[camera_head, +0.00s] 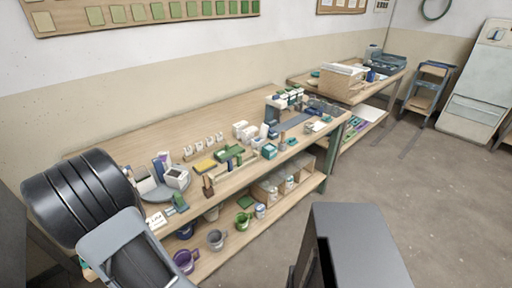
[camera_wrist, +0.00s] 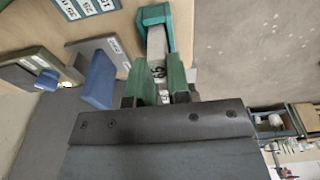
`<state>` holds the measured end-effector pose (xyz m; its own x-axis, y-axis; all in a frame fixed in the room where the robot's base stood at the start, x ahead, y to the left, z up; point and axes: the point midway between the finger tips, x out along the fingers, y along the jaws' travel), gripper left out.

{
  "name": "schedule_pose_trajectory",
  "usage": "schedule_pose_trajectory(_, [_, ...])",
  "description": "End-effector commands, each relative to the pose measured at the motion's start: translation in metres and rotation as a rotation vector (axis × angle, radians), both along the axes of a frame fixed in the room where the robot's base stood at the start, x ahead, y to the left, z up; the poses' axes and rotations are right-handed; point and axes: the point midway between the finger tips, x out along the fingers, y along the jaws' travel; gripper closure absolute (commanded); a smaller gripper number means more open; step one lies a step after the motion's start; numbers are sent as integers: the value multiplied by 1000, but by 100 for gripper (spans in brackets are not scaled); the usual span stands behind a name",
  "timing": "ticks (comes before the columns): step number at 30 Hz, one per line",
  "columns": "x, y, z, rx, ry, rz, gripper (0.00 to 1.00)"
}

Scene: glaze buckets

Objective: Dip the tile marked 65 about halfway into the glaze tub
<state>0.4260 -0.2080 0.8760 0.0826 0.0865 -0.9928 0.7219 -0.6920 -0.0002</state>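In the wrist view my gripper (camera_wrist: 158,88) has its two dark green fingers close on either side of a narrow pale grey tile (camera_wrist: 157,45). A dark number that looks like 65 stands sideways on the tile between the fingers. The fingers appear to press on it. The tile's far end meets a teal holder or container (camera_wrist: 183,28) that wraps around it; I cannot tell how deep it sits. In the head view my gripper cannot be made out, and I cannot tell which container is the glaze tub.
The long wooden workbench (camera_head: 115,143) carries many small items, including a yellow block (camera_head: 205,166) and a white box (camera_head: 177,177). In the wrist view a blue block (camera_wrist: 98,80) and a dark slab (camera_wrist: 40,62) lie left of my fingers. Mugs and jars fill the lower shelf. The floor (camera_head: 440,195) at right is clear.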

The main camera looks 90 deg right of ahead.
Motion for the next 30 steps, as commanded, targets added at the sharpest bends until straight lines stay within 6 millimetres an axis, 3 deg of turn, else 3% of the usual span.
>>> schedule_pose_trajectory(3, [0, 0, 0, 0, 0, 0, 100])
schedule_pose_trajectory(14, [0, 0, 7, -1, -1, 0, 100])
schedule_pose_trajectory(30, [0, 0, 46, -1, -1, 0, 100])
